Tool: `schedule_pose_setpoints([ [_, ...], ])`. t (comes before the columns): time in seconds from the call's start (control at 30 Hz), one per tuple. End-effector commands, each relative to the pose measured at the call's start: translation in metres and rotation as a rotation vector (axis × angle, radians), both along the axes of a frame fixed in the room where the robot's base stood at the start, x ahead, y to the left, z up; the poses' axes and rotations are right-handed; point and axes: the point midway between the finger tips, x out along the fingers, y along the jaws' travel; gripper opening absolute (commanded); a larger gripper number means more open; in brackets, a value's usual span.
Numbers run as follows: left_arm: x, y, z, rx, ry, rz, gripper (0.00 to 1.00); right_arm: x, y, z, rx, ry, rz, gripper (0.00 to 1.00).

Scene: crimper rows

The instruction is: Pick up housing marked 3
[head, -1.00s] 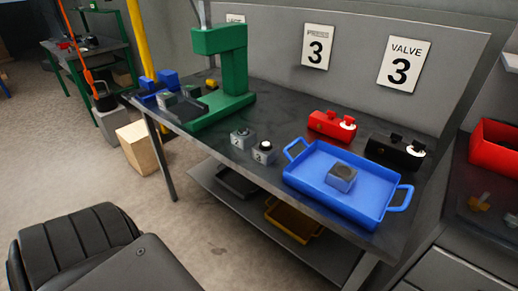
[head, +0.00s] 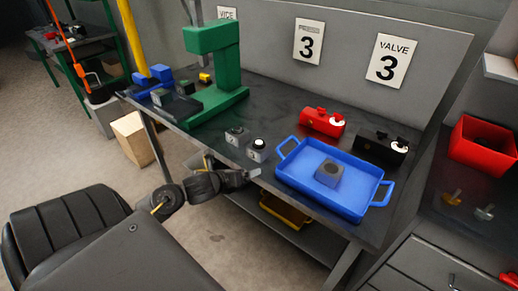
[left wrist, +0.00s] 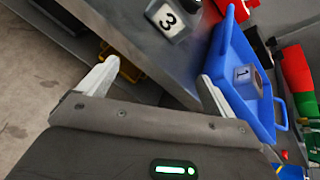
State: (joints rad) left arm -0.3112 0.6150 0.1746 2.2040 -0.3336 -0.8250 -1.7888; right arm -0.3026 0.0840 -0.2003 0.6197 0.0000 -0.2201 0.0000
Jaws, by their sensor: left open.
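The housing marked 3 (left wrist: 167,18) is a light grey block at the top of the left wrist view, on the table near its front edge. In the head view it appears to be the grey block with a white-and-black top (head: 258,151), just left of the blue tray; its mark is too small to read there. My left gripper (head: 256,173) is at the table's front edge, just in front of that block. My right gripper is out of view.
A similar block (head: 236,136) stands close on the left. The blue tray (head: 374,202) holds a housing marked 1 (left wrist: 243,75). Red (head: 322,121) and black (head: 382,147) fixtures stand behind the tray. A green press (head: 213,80) stands left. Table edge (left wrist: 125,35) lies beneath my fingers.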

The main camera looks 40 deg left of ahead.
Motion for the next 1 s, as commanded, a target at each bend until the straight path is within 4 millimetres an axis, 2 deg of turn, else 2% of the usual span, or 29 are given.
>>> schedule_pose_setpoints([
  [0.03,0.008,0.007,0.014,0.096,-0.024,-0.062,0.91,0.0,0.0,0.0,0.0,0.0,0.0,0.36],
  [0.13,0.021,0.016,0.034,0.271,-0.06,-0.176,0.91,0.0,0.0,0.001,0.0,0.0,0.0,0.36],
  [0.33,0.031,0.024,0.052,0.446,-0.095,-0.282,0.91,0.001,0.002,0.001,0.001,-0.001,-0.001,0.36],
  [0.53,0.04,0.025,0.051,0.453,-0.097,-0.286,0.91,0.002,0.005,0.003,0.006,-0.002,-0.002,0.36],
  [0.8,0.077,0.026,0.036,0.45,-0.098,-0.283,0.91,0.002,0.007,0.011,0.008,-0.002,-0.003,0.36],
  [1.0,0.084,0.026,0.031,0.452,-0.096,-0.286,0.91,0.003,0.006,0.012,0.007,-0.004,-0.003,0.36],
])
